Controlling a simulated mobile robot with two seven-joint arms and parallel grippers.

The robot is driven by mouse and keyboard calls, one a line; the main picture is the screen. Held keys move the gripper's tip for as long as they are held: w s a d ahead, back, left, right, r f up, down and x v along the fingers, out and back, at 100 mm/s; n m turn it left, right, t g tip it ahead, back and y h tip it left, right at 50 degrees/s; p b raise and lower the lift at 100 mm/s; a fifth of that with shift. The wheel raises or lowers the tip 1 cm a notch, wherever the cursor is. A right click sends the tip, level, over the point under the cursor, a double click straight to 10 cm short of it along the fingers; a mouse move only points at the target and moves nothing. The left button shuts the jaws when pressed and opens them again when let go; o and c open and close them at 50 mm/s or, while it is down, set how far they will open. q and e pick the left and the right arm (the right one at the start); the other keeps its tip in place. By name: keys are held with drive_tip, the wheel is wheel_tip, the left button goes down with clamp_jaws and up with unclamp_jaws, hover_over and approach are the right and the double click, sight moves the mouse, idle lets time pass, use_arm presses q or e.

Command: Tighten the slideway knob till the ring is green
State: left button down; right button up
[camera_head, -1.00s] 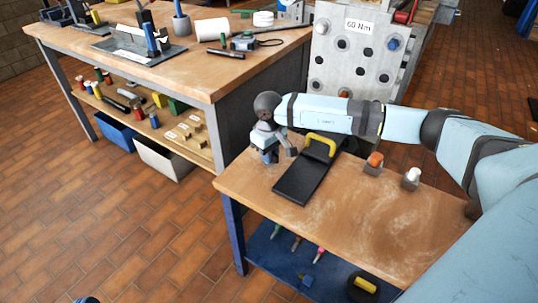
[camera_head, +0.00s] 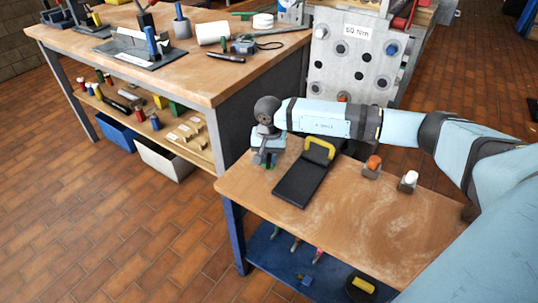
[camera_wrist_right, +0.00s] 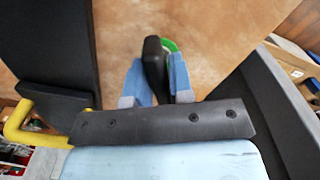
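My right gripper (camera_head: 266,160) points down at the far left corner of the small wooden bench. In the right wrist view its two pale blue fingers (camera_wrist_right: 157,90) are closed on either side of a black knob (camera_wrist_right: 154,62). Part of a green ring (camera_wrist_right: 170,45) shows behind the knob; the rest is hidden by the knob and a finger. My left gripper is not in view.
A black slab (camera_head: 299,184) with a yellow handle (camera_head: 320,149) lies right of the gripper. An orange-topped block (camera_head: 373,168) and a white-topped block (camera_head: 408,181) stand farther right. A metal plate marked 60 Nm (camera_head: 350,70) stands behind. The bench front (camera_head: 355,215) is clear.

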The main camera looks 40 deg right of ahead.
drive_tip(key=o, duration=0.3)
drive_tip(key=shift+r, duration=0.15)
drive_tip(key=shift+r+p, duration=1.5)
drive_tip(key=shift+r, duration=0.9)
drive_tip(key=shift+f, duration=0.1)
